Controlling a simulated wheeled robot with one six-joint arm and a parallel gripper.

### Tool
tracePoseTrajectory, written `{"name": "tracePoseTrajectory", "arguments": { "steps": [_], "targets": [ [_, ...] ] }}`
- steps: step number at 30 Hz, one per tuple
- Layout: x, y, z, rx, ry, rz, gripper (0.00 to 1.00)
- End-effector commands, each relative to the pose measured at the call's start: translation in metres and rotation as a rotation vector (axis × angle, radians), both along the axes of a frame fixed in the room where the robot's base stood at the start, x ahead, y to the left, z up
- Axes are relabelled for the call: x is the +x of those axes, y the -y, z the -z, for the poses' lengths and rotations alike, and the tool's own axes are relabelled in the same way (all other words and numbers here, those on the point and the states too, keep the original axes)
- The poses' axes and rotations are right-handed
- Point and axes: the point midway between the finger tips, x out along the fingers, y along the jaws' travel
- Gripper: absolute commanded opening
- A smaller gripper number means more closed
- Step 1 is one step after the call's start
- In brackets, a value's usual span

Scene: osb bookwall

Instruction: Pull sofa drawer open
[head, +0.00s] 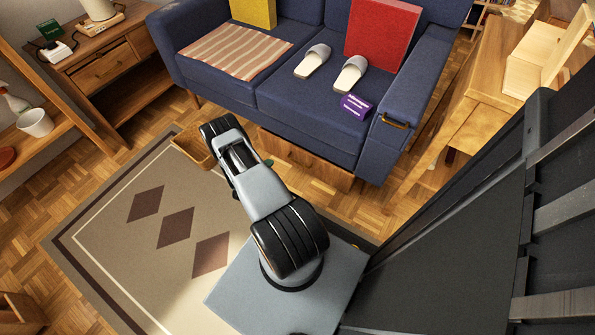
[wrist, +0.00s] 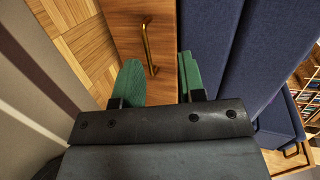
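The blue sofa (head: 310,105) stands ahead, with a wooden drawer (head: 318,164) under its seat. In the wrist view the drawer's wooden front (wrist: 128,28) carries a slim brass handle (wrist: 149,48). My gripper (wrist: 160,70) is open, with green fingers spread on either side of the handle's line. The handle lies between the fingers and a little beyond, with gaps visible; I cannot tell whether either finger touches the drawer front. In the head view my arm hides most of the gripper and the handle. I cannot tell whether the drawer sits fully closed.
Slippers (head: 350,75), a purple box (head: 354,106) and a red cushion (head: 382,35) are on the sofa. Wooden furniture (head: 480,100) stands close on the right.

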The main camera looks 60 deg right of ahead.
Motion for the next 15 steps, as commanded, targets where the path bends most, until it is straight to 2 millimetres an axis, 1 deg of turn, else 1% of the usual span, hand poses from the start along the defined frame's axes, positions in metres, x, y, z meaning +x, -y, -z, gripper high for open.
{"name": "tracePoseTrajectory", "arguments": {
  "steps": [1,3,6,8,11,15],
  "targets": [
    [-0.018,0.000,0.025,-0.029,0.005,0.037,0.37],
    [-0.035,0.000,0.039,-0.066,0.018,0.075,0.37],
    [-0.052,0.000,0.051,-0.101,0.029,0.106,0.37],
    [-0.057,0.002,0.055,-0.115,0.036,0.119,0.37],
    [-0.062,0.011,0.060,-0.125,0.040,0.129,0.37],
    [-0.063,0.034,0.065,-0.127,0.041,0.132,0.37]
  ]
}}
